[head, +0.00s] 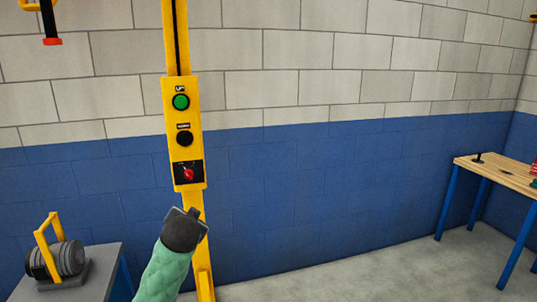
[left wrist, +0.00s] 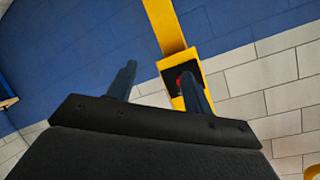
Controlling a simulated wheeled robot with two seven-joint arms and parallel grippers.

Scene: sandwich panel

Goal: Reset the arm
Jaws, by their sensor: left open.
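A yellow control panel (head: 183,130) is mounted on a yellow post. It carries a green button (head: 181,102), a black button (head: 184,139) and a red knob (head: 188,174) on a black plate, from top to bottom. My left gripper (head: 190,213) is just below the panel in the head view, at the end of the green arm. In the left wrist view its two fingers (left wrist: 158,68) are apart with nothing between them. The red knob (left wrist: 180,80) shows beside the right finger, which partly covers the panel (left wrist: 194,68). My right gripper is not in view.
A grey table (head: 95,262) at lower left holds a dark cylindrical device with a yellow handle (head: 46,240). A wooden workbench (head: 500,171) stands at right. A blue and white block wall is behind. The floor (head: 400,275) between is clear.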

